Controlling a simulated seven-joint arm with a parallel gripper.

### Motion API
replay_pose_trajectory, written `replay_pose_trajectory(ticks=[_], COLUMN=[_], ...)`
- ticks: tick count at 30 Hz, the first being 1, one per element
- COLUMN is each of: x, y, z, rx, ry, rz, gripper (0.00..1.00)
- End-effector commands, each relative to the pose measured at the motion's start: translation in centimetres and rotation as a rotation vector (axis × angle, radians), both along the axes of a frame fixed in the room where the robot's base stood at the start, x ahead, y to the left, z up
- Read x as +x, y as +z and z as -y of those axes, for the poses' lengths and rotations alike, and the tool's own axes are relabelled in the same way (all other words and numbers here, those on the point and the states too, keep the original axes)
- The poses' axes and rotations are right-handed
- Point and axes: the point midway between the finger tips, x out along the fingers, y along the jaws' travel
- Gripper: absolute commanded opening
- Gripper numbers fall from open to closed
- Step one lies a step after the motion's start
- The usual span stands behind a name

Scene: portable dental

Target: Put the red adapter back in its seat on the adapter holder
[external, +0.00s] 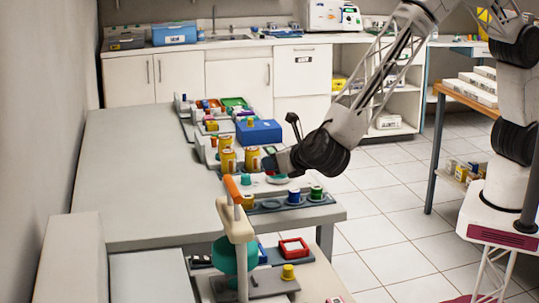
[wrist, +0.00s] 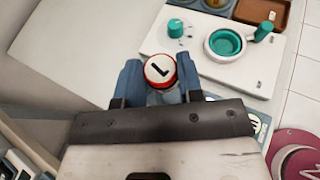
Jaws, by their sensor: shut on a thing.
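The red adapter (wrist: 160,70), with a white top and a black mark, is held between the two blue fingers of my gripper (wrist: 160,77) in the wrist view. In the external view my gripper (external: 271,163) is above the table's right side, behind the adapter holder; the red adapter is hard to make out there. The adapter holder (external: 271,204) is a dark strip near the table's front right edge. It carries a yellow adapter (external: 248,201), a blue adapter (external: 294,197) and a green adapter (external: 316,193). A round seat between yellow and blue looks empty.
A white tray (wrist: 192,62) with a teal cup (wrist: 223,44) and teal knob lies beside my gripper. Yellow cans (external: 227,161) and a blue box (external: 259,132) stand behind. An orange-handled stand (external: 236,220) rises in front. The table's left side is clear.

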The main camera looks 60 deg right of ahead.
Motion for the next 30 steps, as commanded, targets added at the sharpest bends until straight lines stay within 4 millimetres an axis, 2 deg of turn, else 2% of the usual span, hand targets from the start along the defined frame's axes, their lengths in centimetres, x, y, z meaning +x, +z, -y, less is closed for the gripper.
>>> replay_pose_trajectory(ticks=[6, 12, 25, 30], x=[0.0, 0.0, 0.0, 0.0], y=[-3.1, -5.0, -5.5, -7.0], z=[0.0, 0.0, 0.0, 0.0], rx=[-0.003, -0.001, -0.001, -0.001], ry=[0.0, 0.0, 0.0, -0.001], rz=[-0.002, 0.0, 0.0, -0.001], gripper=[0.07, 0.07, 0.07, 0.07])
